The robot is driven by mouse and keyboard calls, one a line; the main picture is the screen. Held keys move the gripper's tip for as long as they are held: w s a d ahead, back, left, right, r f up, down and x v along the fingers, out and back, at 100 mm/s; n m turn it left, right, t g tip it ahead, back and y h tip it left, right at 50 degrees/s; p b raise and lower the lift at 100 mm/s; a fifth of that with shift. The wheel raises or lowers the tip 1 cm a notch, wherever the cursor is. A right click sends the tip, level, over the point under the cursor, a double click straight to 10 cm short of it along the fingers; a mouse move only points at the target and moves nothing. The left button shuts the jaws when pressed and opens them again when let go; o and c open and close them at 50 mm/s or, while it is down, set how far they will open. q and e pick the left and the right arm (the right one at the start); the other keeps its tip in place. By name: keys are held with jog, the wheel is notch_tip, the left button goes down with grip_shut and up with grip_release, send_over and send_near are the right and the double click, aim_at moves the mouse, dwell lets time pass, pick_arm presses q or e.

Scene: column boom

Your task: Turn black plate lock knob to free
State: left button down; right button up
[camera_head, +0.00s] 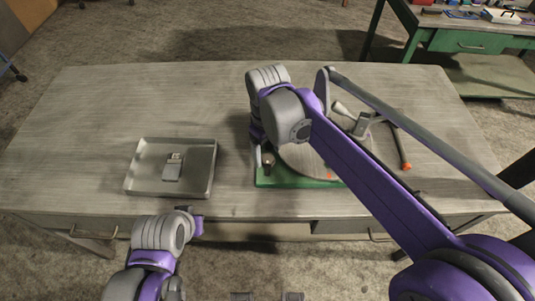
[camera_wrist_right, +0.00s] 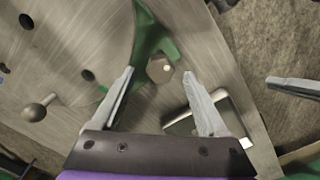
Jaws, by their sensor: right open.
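The plate lock knob (camera_head: 268,159) shows in the head view as a small dark knob at the left front of the green base (camera_head: 306,183). In the head view my right wrist partly covers the base. My left gripper (camera_head: 197,219) is near the table's front edge, its jaws not readable.
A round metal plate (camera_head: 305,160) lies on the base, partly hidden by my right arm. A ball-ended lever (camera_wrist_right: 38,110) stands near it. A metal tray (camera_head: 131,178) holding a small grey object (camera_head: 173,168) sits left. The far left tabletop is clear.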

notch_tip(320, 180, up, 9)
jog(key=shift+f, duration=0.2)
dwell(0.5)
jog(key=s+d+f+m+t, duration=0.5)
jog(key=s+d+f+m, duration=0.4)
jog(key=s+d+f, duration=0.5)
jog(key=s+d, duration=0.1)
jog(key=d, duration=0.2)
jog(key=shift+s+d+f+t, duration=0.2)
jog(key=shift+d+f+t, duration=0.1)
jog(key=shift+d, duration=0.05)
